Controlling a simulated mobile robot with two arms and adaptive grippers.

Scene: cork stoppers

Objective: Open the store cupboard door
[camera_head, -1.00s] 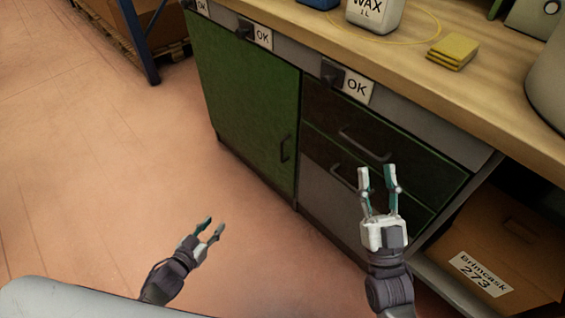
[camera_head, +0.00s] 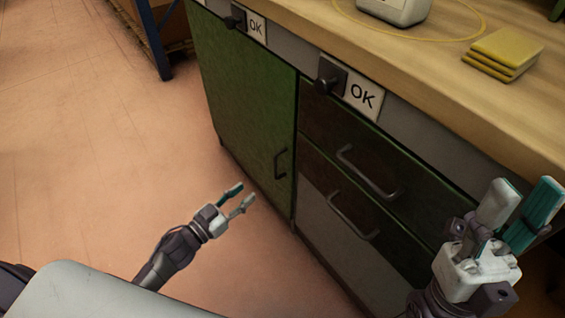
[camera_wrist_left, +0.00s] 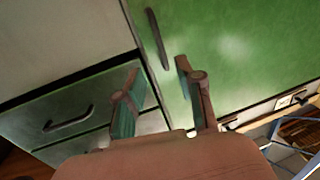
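The green cupboard door (camera_head: 242,112) is shut, flush with the cabinet front. Its dark bar handle (camera_head: 281,163) stands upright near the door's right edge. The door (camera_wrist_left: 230,50) and handle (camera_wrist_left: 157,38) also show in the left wrist view, the handle beyond the fingertips. My left gripper (camera_head: 238,197) is open and empty, left of and in front of the handle, apart from it. It also shows open in the left wrist view (camera_wrist_left: 158,85). My right gripper (camera_head: 519,205) is open and empty, in front of the cabinet at the lower right.
Two drawers with bar handles (camera_head: 368,172) are right of the door. Black knobs (camera_head: 327,83) and OK labels (camera_head: 366,95) line the strip above. Yellow cloths (camera_head: 498,55) and a white container (camera_head: 395,8) sit on the worktop. The floor (camera_head: 100,150) left of the cupboard is clear.

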